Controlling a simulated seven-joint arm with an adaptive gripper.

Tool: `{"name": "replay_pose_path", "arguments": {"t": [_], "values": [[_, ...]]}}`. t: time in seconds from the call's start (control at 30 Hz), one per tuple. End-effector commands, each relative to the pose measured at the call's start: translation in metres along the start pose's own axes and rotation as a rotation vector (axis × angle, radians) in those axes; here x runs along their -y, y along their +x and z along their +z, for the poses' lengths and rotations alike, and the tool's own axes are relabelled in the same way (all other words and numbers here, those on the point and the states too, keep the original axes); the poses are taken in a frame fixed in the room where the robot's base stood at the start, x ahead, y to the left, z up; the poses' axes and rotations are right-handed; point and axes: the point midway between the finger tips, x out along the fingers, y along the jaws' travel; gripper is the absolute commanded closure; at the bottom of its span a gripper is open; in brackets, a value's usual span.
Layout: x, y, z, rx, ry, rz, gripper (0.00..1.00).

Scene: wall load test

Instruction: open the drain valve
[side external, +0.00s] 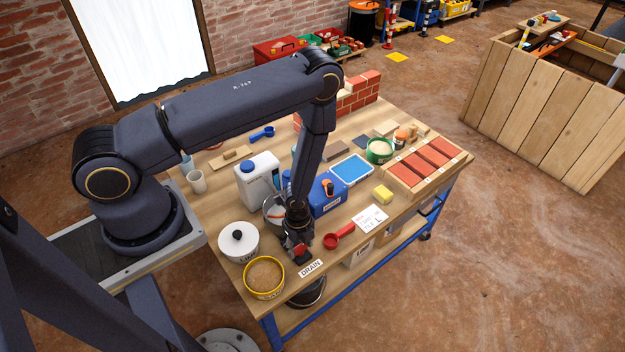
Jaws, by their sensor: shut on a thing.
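My gripper (297,250) points down at the front edge of the workbench, just behind a white label reading DRAIN (311,268). It is shut on a small red part, which looks like the handle of the drain valve (302,261). The fingers and wrist hide most of the valve, so the handle's angle cannot be told. A dark bucket (308,293) stands under the bench edge below the label.
A yellow-rimmed sand tub (264,292) and a white lidded pot (238,252) stand left of my gripper. A metal bucket (273,212), a blue box (327,202) and a white jug (254,184) stand behind.

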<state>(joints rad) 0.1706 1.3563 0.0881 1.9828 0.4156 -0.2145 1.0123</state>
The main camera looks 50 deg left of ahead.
Motion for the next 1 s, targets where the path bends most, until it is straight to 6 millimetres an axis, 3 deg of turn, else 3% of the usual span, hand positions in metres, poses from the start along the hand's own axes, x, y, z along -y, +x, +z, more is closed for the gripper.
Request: {"name": "replay_pose_path", "arguments": {"t": [0.43,1.0], "values": [[0.0,-0.0003,-0.0001,0.0,-0.112,0.0,0.83],[0.0001,-0.0004,0.0,-0.001,-0.623,0.0,0.83]]}}
